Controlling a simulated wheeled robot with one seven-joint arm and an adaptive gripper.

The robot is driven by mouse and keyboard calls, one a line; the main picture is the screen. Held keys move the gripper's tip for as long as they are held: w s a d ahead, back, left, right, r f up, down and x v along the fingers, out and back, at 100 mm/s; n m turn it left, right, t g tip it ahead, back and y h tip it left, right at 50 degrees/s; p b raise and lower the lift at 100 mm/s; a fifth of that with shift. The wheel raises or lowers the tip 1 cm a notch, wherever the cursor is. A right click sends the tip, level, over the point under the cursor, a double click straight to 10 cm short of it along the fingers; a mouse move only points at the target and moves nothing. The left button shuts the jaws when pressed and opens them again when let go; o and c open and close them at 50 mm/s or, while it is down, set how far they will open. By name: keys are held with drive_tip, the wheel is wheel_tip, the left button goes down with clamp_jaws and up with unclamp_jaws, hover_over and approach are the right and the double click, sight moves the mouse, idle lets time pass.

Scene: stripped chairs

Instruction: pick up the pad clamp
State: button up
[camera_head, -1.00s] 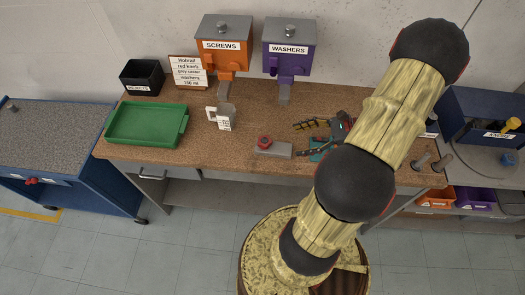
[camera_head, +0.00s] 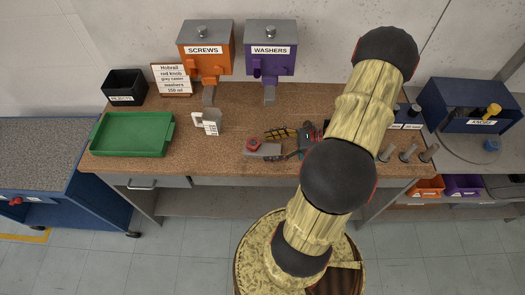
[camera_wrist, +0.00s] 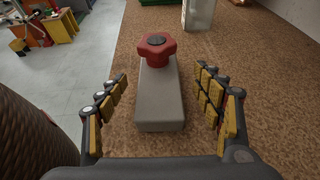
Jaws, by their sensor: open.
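The pad clamp is a grey block (camera_wrist: 160,100) with a red star-shaped knob (camera_wrist: 156,47) on its far end. It lies on the brown cork worktop. In the wrist view my gripper (camera_wrist: 163,82) is open, with one finger on each side of the grey block and a visible gap on both sides. In the head view the clamp (camera_head: 263,153) sits near the front edge of the bench. My gripper (camera_head: 284,140) is just right of it there, partly hidden by my arm.
A white measuring cup (camera_head: 207,124) stands behind and left of the clamp. A green tray (camera_head: 132,153) and a black bin (camera_head: 125,88) are further left. Screws (camera_head: 205,50) and washers (camera_head: 270,50) dispensers stand at the back. Several grey pegs (camera_head: 407,153) stand at the right.

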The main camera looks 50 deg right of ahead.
sight(261, 148)
drive_tip(key=x, duration=0.3)
drive_tip(key=shift+a, duration=0.15)
drive_tip(key=shift+c, duration=1.1)
drive_tip(key=c, duration=1.3)
